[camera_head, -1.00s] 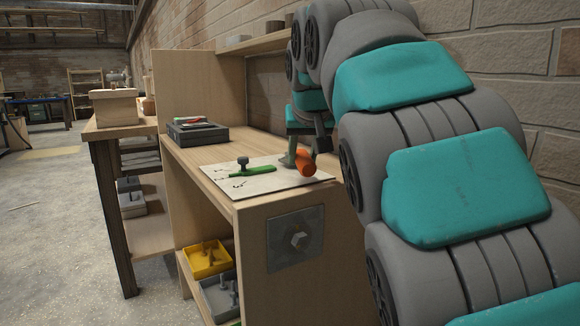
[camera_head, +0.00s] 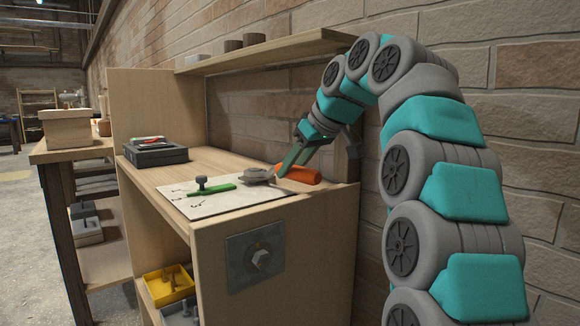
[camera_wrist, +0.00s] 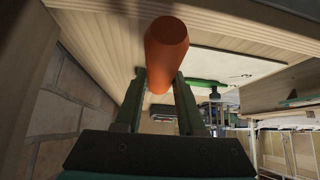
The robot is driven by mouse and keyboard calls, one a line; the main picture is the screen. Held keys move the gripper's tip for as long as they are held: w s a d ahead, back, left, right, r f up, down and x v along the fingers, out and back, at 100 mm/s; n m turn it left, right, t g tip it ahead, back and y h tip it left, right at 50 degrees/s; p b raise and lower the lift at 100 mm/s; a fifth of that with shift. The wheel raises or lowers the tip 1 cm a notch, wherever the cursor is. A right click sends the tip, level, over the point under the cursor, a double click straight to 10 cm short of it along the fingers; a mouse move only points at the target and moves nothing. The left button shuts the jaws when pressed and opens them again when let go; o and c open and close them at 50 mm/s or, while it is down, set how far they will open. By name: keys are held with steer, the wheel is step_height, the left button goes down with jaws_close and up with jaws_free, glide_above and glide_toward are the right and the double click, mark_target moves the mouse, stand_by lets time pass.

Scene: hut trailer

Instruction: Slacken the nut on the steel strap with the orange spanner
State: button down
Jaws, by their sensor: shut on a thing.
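The orange spanner has a thick orange handle (camera_head: 303,175) and a grey head (camera_head: 257,175). It is at the right end of the bench top, by the edge of a pale sheet; whether it touches the bench is unclear. My gripper (camera_head: 283,170) reaches down to it from the right and is shut on it. In the wrist view the orange handle (camera_wrist: 166,48) shows between the fingers (camera_wrist: 160,85). The steel strap (camera_head: 238,262) is a grey plate on the bench's end panel, with a hexagonal nut (camera_head: 261,258) on it, apart from the spanner.
A green spanner (camera_head: 211,190) with a dark knob lies on the pale sheet (camera_head: 190,206). A dark case (camera_head: 155,153) stands further left. A yellow bin (camera_head: 168,285) is on the lower shelf. An upper shelf (camera_head: 270,50) and brick wall close the back. Floor is open at left.

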steer(key=shift+a, duration=0.15)
steer(key=shift+s+a+m, duration=0.2)
steer(key=shift+a+m, duration=0.05)
steer(key=shift+m, duration=0.05)
step_height(320, 180, up, 9)
steer(key=p, duration=0.7)
steer(key=shift+f+p, duration=0.1)
steer(key=shift+p, duration=0.25)
steer(key=shift+f, duration=0.1)
steer(key=shift+s+f, duration=0.1)
